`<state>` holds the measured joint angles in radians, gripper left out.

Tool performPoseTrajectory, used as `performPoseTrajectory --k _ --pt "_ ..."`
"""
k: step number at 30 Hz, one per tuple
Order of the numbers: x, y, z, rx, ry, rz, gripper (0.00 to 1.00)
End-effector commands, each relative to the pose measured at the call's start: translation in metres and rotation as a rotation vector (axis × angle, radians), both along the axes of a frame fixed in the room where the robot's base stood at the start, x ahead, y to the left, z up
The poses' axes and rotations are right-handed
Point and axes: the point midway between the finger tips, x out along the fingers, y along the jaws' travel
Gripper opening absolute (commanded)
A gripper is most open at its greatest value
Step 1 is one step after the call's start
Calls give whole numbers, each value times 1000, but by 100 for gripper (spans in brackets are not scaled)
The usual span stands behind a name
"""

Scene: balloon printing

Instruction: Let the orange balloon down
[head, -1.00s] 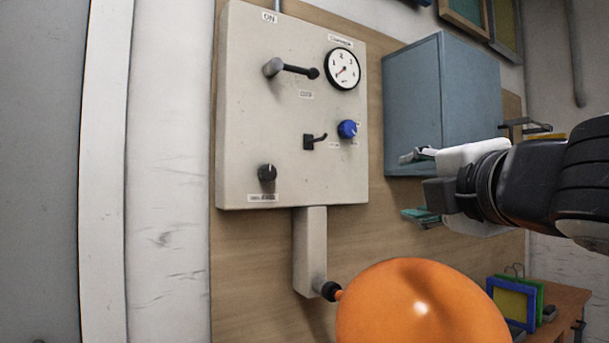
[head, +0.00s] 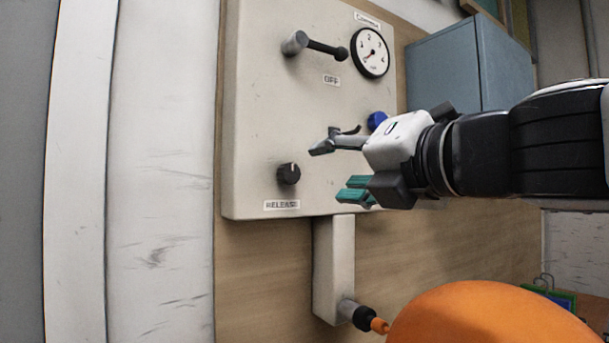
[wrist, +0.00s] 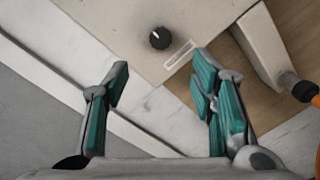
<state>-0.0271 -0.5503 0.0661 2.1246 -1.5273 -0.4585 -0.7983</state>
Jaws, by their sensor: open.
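The orange balloon (head: 490,315) sits on the black nozzle (head: 362,316) at the bottom right of the head view and looks inflated. A sliver of it shows at the right edge of the wrist view. The black release knob (head: 289,173) is at the lower left of the panel, above a "RELEASE" label (head: 282,205). My gripper (head: 335,168) is open and empty in front of the panel, right of the knob. In the wrist view, the knob (wrist: 160,38) lies ahead of and between the two teal-padded fingers (wrist: 158,92), apart from them.
A blue-grey cabinet (head: 470,65) stands at the right.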

Motion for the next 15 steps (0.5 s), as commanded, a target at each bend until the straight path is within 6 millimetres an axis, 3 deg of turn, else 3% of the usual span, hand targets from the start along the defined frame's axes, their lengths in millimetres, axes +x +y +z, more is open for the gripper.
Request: performPoseTrajectory --k 5,15 --pt "19 11 -2 0 3 1 51" --pt "77 45 -3 2 4 1 51"
